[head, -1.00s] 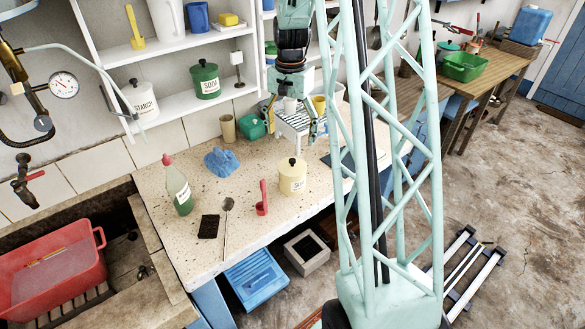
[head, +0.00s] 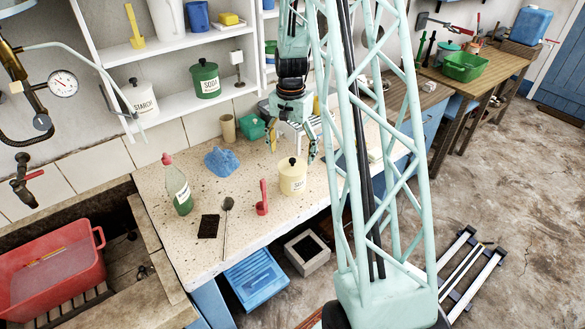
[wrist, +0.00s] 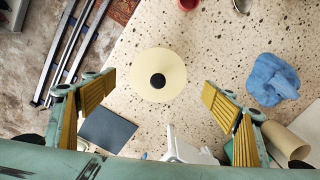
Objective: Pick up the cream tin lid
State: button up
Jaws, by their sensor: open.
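The cream tin (head: 292,182) stands upright on the speckled stone worktop, its label facing the head camera. Its cream lid (head: 285,165) is on top and has a black knob. In the wrist view the round lid (wrist: 150,62) is seen from above, with the knob near its middle. My gripper (head: 292,152) is open and empty, above the tin. In the wrist view its yellow-padded fingers (wrist: 160,88) are spread to the left and right of the lid, with a gap on both sides. I cannot tell the exact height of the fingertips above the lid.
A white rack (wrist: 185,150) and dark sheet (wrist: 107,130) are near the gripper. Shelves (head: 170,60) rise behind.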

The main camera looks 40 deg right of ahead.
aim_at(292, 160)
jog(key=shift+f, duration=0.1)
dwell(0.3)
jog(key=shift+s+f, duration=0.15)
jog(key=shift+f, duration=2.35)
jog(key=c, duration=0.9)
jog(key=shift+c, duration=0.2)
jog(key=shift+r, duration=0.15)
jog(key=shift+r, duration=1.45)
jog(key=shift+s+r, duration=0.1)
jog(key=shift+r, duration=0.1)
jog(key=s+a, duration=0.3)
jog(key=s, duration=0.4)
jog(key=s+a+r, duration=0.1)
jog(key=s+a, duration=0.2)
jog(key=s, duration=0.4)
jog(key=shift+s+a+r+b, duration=0.2)
jog(key=shift+a+b, duration=0.05)
jog(key=shift+b, duration=0.05)
